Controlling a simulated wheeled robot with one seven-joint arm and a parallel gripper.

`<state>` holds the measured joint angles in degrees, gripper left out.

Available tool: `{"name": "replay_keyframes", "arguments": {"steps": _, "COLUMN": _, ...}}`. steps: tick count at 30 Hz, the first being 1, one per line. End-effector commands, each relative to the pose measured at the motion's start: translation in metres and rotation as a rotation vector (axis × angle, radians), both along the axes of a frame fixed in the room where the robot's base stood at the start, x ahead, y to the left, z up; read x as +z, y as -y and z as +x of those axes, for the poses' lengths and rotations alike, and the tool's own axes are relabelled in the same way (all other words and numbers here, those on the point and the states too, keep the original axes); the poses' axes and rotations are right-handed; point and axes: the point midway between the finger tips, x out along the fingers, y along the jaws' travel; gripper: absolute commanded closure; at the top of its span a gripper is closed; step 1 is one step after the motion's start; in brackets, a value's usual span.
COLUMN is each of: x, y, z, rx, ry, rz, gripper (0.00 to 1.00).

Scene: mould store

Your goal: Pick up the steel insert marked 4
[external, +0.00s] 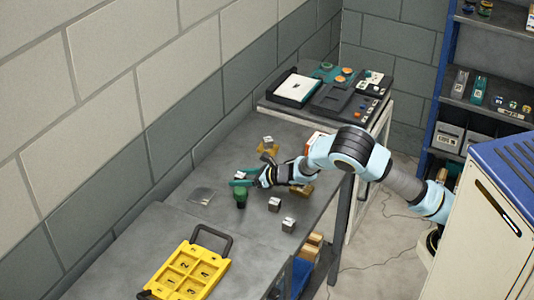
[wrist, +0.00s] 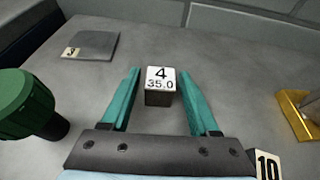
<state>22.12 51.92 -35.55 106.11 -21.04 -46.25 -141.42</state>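The steel insert marked 4 (wrist: 160,86) is a small block with a white top face reading "4" and "35.0". In the wrist view it stands upright on the grey bench, between the tips of my gripper's teal fingers. My gripper (wrist: 160,98) is open, with a clear gap on both sides of the insert. In the external view my gripper (external: 243,182) is low over the bench, by the green-topped object; the insert there is largely hidden by the fingers.
The green object (wrist: 25,105) stands close left of my fingers. A flat grey plate (wrist: 84,45) lies beyond it. A brass block (wrist: 298,112) and a label reading 10 (wrist: 267,165) are at right. Two other steel blocks (external: 274,204) (external: 288,224) and a yellow tray (external: 186,272) are nearer the external camera.

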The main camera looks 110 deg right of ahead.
Motion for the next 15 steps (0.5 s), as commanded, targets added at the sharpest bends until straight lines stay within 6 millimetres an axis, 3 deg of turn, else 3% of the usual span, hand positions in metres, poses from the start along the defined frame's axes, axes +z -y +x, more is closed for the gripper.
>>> {"name": "replay_keyframes", "arguments": {"steps": 2, "x": 0.0001, "y": -0.0001, "z": 0.0000, "rx": 0.000, "ry": 0.000, "rz": 0.000, "gripper": 0.49}}
{"name": "replay_keyframes", "arguments": {"steps": 15, "x": 0.0003, "y": -0.0002, "z": -0.0001, "rx": 0.000, "ry": 0.000, "rz": 0.000, "gripper": 0.98}}
